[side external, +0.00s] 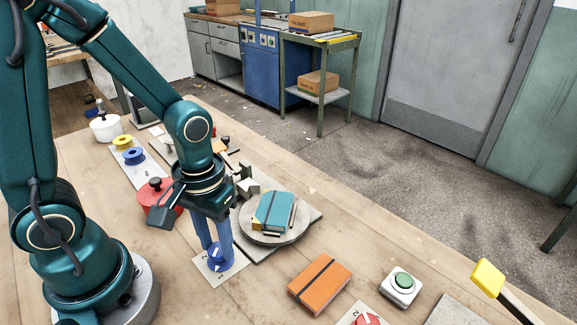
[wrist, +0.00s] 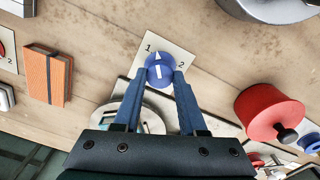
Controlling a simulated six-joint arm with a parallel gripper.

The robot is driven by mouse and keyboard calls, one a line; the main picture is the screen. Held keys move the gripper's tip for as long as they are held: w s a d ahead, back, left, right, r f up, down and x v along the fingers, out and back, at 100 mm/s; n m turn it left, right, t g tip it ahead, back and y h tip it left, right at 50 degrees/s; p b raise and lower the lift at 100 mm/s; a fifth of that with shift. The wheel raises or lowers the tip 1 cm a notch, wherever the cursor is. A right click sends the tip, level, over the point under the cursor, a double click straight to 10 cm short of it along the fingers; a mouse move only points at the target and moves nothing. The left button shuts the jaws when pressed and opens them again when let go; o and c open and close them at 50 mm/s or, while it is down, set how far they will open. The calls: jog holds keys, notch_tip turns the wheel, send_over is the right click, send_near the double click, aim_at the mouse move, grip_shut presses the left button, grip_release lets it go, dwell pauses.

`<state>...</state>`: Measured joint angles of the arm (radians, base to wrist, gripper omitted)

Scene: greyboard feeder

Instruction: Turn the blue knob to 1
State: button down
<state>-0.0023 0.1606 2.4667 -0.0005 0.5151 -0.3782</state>
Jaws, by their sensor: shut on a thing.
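The blue knob (wrist: 160,75) sits on a pale plate (wrist: 152,45) marked 1 on the left and 2 on the right in the wrist view. Its white pointer points up in that view, between the two marks and nearer the 1. The knob also shows in the side view (side external: 214,262), low on its plate (side external: 230,271). My gripper (wrist: 161,73) points down, with one blue finger on each side of the knob, shut on it. In the side view the fingers (side external: 218,246) hide part of the knob.
A round turntable (side external: 259,236) with a teal book (side external: 273,211) stands close to the right. An orange notebook (side external: 320,284) and a green button (side external: 403,280) lie farther right. A red pot (side external: 155,204) stands behind-left. Bare table lies between the notebook and turntable.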

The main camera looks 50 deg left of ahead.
aim_at(217, 248)
jog(key=shift+n, duration=1.9)
jog(key=shift+c, duration=2.3)
grip_release()
jog(key=shift+r, duration=0.15)
jog(key=shift+r, duration=2.45)
